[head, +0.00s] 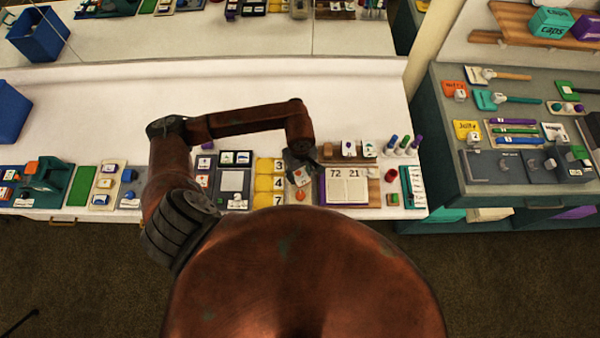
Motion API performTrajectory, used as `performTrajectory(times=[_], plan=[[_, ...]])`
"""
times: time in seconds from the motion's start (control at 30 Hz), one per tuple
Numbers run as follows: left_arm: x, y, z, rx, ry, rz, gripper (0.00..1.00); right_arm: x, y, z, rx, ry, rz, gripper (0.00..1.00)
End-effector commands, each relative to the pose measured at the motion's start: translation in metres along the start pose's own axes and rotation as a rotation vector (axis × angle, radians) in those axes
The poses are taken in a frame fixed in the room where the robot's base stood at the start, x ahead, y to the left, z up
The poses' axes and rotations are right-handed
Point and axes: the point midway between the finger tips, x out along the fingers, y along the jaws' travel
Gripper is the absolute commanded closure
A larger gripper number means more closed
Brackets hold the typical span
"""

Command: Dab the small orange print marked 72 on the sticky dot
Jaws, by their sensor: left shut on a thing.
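My left gripper (303,167) reaches down over the white counter, just left of the open book. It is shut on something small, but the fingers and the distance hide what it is. A white card or tile (299,178) with an orange mark shows right under the fingers. A small orange piece (300,196) lies just below it, too small for me to read any number. The open book (347,188) has pages marked 72 and 21. I cannot make out the sticky dot. My right gripper is not in view.
Yellow cards (264,183) marked 3, 4 and 7 lie left of the gripper. Stamps (348,148) stand on a wooden rack behind the book, with upright markers (404,143) to its right. A crowded grey side counter (470,110) stands at right.

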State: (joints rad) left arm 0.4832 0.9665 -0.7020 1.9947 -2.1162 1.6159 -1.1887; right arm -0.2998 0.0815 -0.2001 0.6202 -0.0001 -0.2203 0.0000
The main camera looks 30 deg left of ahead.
Motion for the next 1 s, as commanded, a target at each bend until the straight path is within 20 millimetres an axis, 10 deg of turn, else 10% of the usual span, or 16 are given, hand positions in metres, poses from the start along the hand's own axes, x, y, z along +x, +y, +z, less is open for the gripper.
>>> performTrajectory(times=[1.0], plan=[[0.0025,-0.0009,0.0002,0.0,0.0,-0.002,0.73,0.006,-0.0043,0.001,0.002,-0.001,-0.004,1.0]])
